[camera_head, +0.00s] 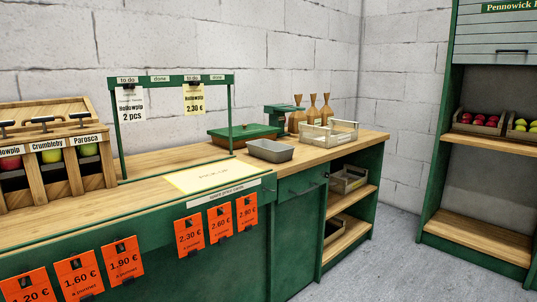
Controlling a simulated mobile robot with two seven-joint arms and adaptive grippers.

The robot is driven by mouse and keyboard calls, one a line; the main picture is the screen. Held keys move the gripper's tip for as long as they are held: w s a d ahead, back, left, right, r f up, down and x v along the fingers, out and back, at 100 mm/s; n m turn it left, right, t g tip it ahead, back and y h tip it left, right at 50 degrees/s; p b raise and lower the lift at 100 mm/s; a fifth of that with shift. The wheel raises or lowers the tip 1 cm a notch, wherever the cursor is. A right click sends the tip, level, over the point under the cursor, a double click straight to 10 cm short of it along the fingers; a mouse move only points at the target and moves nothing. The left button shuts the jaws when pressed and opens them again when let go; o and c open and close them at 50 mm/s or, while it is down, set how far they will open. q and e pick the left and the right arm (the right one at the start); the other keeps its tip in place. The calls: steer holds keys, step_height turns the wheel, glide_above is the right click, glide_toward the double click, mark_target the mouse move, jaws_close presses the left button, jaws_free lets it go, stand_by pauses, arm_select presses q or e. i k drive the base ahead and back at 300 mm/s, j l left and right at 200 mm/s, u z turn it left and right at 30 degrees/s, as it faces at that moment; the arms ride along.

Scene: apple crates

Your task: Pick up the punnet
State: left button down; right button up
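A grey, shallow, open container (270,152), which looks like the punnet, stands upright on the wooden counter (140,190). It is just behind the pale yellow pick-up mat (212,176), to its right. Its inside looks empty from here. Neither of my grippers is in view, so nothing is seen touching it.
A green box (240,132) lies behind the grey container, and a light wooden crate (332,139) stands right of it. A green rail frame (172,79) with cards rises at left. Apple bins (64,188) stand far left. A shelf (485,144) with apple crates stands right.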

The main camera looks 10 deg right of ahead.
mark_target(274, 152)
steer(key=u, duration=1.3)
steer(key=z, duration=1.7)
steer(key=i+l, duration=0.2)
steer(key=l, duration=0.15)
steer(key=i+l+z, duration=0.1)
steer(key=l, duration=0.2)
steer(key=i+l, duration=0.25)
steer(key=l+z, duration=0.05)
steer(key=l, duration=0.05)
